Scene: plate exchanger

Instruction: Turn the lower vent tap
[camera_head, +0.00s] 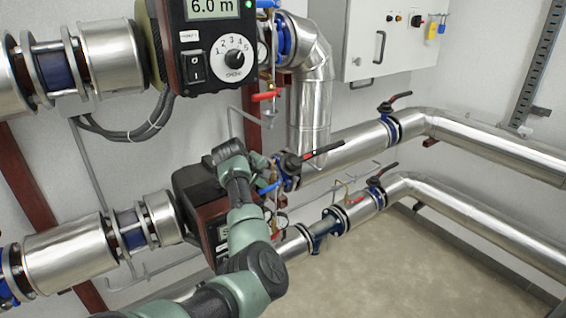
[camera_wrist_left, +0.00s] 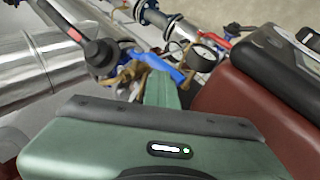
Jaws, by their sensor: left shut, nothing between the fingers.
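A small tap with a blue handle (camera_head: 268,188) sits on the pipework beside the lower pump, among brass fittings. In the left wrist view the blue handle (camera_wrist_left: 157,63) lies across the tip of my left gripper (camera_wrist_left: 160,90), very close to it. I cannot tell whether they touch. My left gripper is shut and empty, with its green body filling the bottom of that view. In the head view my green and black arm hides part of the tap area. My right gripper is not in view.
The lower pump (camera_head: 195,195) stands close beside my arm. A pressure gauge (camera_wrist_left: 206,52) and a black lever valve (camera_wrist_left: 97,50) crowd the tap. Large silver pipes (camera_head: 350,147) run to the right. The floor (camera_head: 400,270) is clear at lower right.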

